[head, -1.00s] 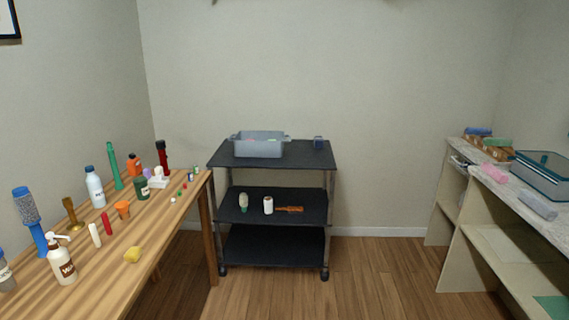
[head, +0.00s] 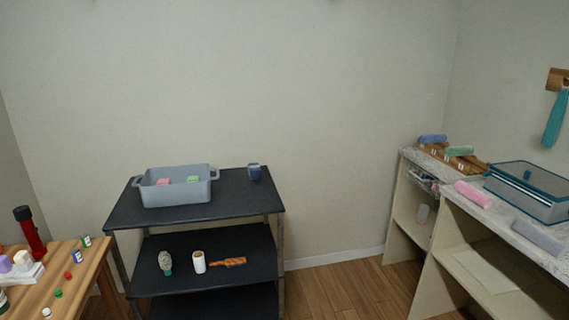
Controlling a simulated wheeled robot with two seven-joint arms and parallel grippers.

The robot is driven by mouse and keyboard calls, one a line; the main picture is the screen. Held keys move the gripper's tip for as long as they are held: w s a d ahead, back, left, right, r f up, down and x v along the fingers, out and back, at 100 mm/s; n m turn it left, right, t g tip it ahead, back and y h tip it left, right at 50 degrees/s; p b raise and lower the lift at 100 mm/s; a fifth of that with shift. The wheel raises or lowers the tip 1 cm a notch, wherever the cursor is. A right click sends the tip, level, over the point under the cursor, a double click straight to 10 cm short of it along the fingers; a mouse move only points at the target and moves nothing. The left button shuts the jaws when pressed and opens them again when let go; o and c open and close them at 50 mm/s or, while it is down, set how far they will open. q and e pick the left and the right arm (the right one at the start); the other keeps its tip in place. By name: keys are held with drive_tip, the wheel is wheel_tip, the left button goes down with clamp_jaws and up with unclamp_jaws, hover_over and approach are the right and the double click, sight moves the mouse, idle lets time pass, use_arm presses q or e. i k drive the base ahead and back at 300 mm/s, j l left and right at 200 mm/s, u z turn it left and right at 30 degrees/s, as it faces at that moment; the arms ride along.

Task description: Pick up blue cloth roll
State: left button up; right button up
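A blue cloth roll (head: 433,138) lies at the far end of the right-hand counter, at the back of a wooden rack (head: 462,160). A green roll (head: 459,151) lies beside it on the same rack. A pink roll (head: 473,194) and a grey-blue roll (head: 538,237) lie nearer on the speckled counter top (head: 507,228). Neither of my grippers shows in the head view.
A teal-edged glass box (head: 528,190) sits on the counter. A wooden table (head: 86,275) is at lower left. Floor (head: 345,294) between cart and counter is clear.

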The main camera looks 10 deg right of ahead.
sight(435, 138)
drive_tip(key=i+l+z, duration=0.1)
drive_tip(key=i+z, duration=0.25)
drive_tip(key=i, duration=0.15)
drive_tip(key=i+z, duration=0.4)
drive_tip(key=i+j+z, duration=0.35)
drive_tip(key=i, duration=0.25)
drive_tip(key=i+z, duration=0.3)
drive_tip(key=i, duration=0.15)
drive_tip(key=i+z, duration=0.3)
drive_tip(key=i, duration=0.15)
drive_tip(key=i+j+z, duration=0.3)
drive_tip(key=i, duration=0.15)
drive_tip(key=i+j+z, duration=0.3)
drive_tip(key=i+l, duration=0.05)
drive_tip(key=i, duration=0.05)
